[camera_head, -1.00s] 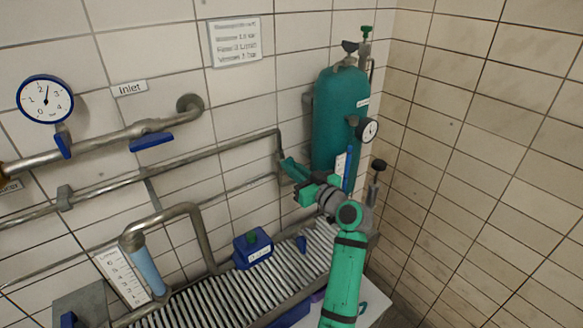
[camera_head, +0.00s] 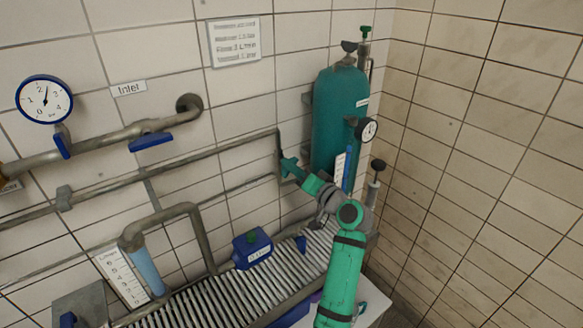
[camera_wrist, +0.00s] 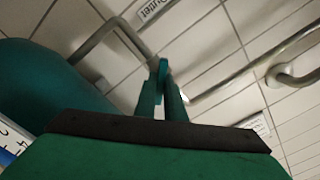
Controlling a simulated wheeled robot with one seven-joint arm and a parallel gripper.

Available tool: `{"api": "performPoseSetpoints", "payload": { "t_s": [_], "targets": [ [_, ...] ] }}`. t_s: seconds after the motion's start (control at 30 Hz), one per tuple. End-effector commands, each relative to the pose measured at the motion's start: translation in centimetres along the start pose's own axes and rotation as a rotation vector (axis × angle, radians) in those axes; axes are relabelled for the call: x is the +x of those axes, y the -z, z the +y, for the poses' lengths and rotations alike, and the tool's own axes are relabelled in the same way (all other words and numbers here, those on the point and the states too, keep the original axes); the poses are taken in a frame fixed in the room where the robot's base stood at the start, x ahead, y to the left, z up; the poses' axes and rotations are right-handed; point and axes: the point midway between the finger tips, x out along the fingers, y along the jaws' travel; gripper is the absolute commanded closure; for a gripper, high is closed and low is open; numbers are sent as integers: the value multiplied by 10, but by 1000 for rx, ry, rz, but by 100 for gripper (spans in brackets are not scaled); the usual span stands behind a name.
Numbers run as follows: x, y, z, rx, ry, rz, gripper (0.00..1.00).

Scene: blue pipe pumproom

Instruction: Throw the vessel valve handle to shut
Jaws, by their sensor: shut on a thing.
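The teal pressure vessel (camera_head: 338,110) stands upright in the far corner, and its curved side fills the left of the wrist view (camera_wrist: 45,90). A small teal valve handle (camera_wrist: 163,67) sits beside the grey pipe at the vessel's left. My gripper (camera_head: 293,170) reaches to it from the right. In the wrist view my gripper's two fingers (camera_wrist: 161,92) are close together, shut on the handle's end. The fingers and the similar colour hide most of the handle, so its exact angle is hard to tell.
A gauge (camera_head: 367,130) and a black-knobbed hand pump (camera_head: 376,175) stand right of the vessel. A blue box (camera_head: 252,249) sits on the slatted rack (camera_head: 215,300) below. Grey pipes (camera_head: 190,160) run along the left wall.

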Motion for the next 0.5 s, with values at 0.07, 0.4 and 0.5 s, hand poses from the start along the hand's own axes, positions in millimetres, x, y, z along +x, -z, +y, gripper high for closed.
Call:
{"api": "performPoseSetpoints", "payload": {
  "t_s": [0.07,0.4,0.5],
  "targets": [
    [0,1,0,71,1,1,100],
    [0,0,1,391,2,1,100],
    [0,0,2,478,1,1,100]
  ]
}}
